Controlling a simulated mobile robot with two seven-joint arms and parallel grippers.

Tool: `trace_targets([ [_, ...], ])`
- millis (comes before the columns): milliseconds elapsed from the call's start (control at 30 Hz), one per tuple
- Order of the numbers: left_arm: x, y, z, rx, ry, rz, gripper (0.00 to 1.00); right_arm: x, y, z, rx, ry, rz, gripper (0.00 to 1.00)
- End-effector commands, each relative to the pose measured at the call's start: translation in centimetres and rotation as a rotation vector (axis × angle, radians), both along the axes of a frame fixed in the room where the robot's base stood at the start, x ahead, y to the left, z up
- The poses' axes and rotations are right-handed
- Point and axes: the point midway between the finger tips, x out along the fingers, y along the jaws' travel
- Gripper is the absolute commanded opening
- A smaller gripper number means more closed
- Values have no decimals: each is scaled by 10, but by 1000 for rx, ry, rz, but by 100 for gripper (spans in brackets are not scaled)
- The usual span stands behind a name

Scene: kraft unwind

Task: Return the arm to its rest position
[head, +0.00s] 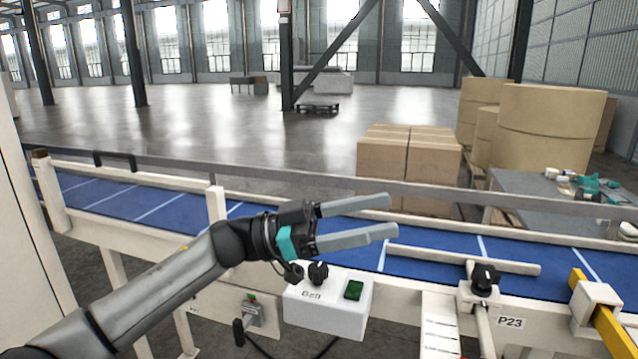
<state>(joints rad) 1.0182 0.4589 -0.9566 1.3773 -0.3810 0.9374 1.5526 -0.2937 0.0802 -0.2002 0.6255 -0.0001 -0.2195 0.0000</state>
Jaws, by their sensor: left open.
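My left arm comes in from the lower left and reaches over the near rail of the conveyor. My left gripper (388,217) is open, its two grey fingers spread apart and pointing right, with nothing between them. It is above the blue belt (413,266) in the picture, just over a white control box (326,309). The box carries a black knob (318,273), a green button (353,290) and a label that seems to read "Belt". My gripper's wrist is close to the knob; I cannot tell whether they touch. My right gripper is not in view.
A black knob on a bracket (485,279) and a yellow bar (606,320) stand at the near right rail. A far rail (300,177) runs behind the belt. Cartons (382,163) and large kraft rolls (545,125) stand beyond. A grey table (520,188) holds tools. The floor behind is open.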

Motion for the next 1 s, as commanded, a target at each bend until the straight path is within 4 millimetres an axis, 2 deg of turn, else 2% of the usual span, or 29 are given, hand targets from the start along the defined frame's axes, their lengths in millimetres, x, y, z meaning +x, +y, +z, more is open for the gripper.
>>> trace_targets([
  [33, 1, -5, -4, -45, 10, 49, 83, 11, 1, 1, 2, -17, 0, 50],
  [100, 7, -9, -7, -104, 23, 142, 83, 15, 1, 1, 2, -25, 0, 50],
  [267, 25, -6, -22, -201, 77, 403, 83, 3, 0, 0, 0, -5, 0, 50],
  [467, 45, 21, -61, -202, 193, 750, 83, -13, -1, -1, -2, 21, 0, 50],
  [633, 48, 57, -116, -88, 324, 1024, 83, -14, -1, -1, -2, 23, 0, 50],
  [767, 35, 89, -167, 61, 440, 1198, 83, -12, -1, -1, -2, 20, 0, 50],
  [833, 22, 107, -196, 165, 506, 1275, 83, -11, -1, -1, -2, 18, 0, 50],
  [967, -17, 140, -250, 388, 634, 1376, 83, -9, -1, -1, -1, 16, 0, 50],
  [1000, -32, 150, -266, 464, 674, 1395, 83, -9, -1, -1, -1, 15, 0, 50],
])
